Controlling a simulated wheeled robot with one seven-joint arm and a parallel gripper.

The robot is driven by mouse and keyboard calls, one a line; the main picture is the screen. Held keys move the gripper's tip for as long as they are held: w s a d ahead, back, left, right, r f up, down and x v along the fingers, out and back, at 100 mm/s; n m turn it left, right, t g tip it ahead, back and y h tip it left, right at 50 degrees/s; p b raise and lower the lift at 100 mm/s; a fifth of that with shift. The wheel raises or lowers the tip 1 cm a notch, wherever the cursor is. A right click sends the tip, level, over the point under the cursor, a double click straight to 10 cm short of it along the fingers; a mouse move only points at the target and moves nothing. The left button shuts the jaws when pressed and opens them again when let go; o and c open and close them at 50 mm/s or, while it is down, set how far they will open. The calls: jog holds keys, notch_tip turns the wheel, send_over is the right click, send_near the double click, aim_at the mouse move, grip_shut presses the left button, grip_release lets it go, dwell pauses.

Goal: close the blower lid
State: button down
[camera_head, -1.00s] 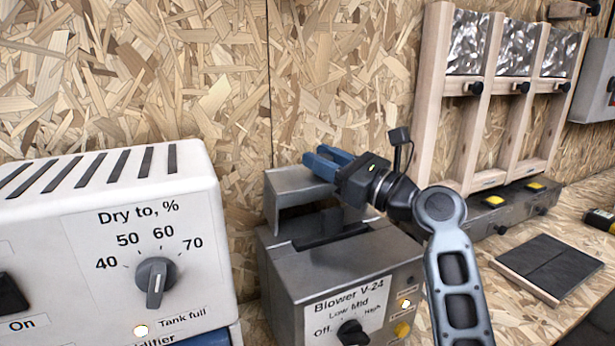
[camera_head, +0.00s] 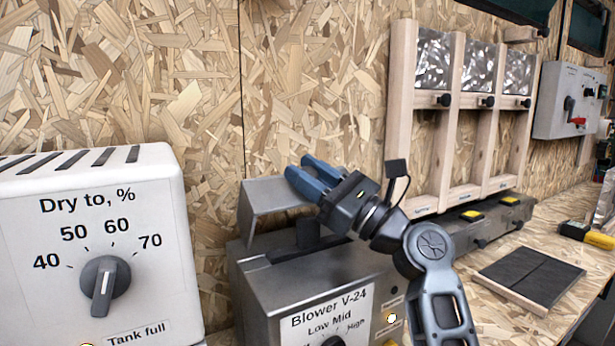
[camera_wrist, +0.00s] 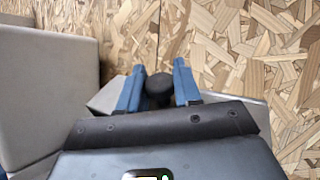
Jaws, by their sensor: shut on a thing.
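The blower (camera_head: 345,272) is a grey metal box labelled "Blower V-24", low in the middle of the head view. Its grey lid (camera_head: 270,197) stands raised and tilted above the box, with the dark opening visible beneath. My gripper (camera_head: 305,172) has blue fingers and sits at the lid's upper right edge. In the wrist view, the fingers stand on either side of a dark round knob (camera_wrist: 158,86), and the gripper is shut on it. Grey metal shows beside the fingers. In the head view my gripper hides the knob.
A white dehumidifier (camera_head: 95,235) with a dial stands close on the left. A wooden frame with foil panels (camera_head: 400,110) stands at the back right. A dark tile (camera_head: 528,275) and a yellow-black tool (camera_head: 588,235) lie on the bench. The chipboard wall is close behind the blower.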

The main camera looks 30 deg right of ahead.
jog(key=shift+s+r, duration=0.1)
jog(key=shift+r, duration=0.3)
jog(key=c, duration=0.8)
grip_release()
jog(key=shift+f, duration=0.1)
jog(key=shift+f, duration=0.15)
jog(key=shift+s+d+f, duration=0.2)
jog(key=shift+s+f, duration=0.05)
jog(key=shift+s, duration=0.05)
jog(key=b+v, duration=0.1)
jog(key=v, duration=0.5)
jog(key=shift+s+d+f, duration=0.1)
jog(key=shift+s+d, duration=0.1)
jog(key=shift+s, duration=0.15)
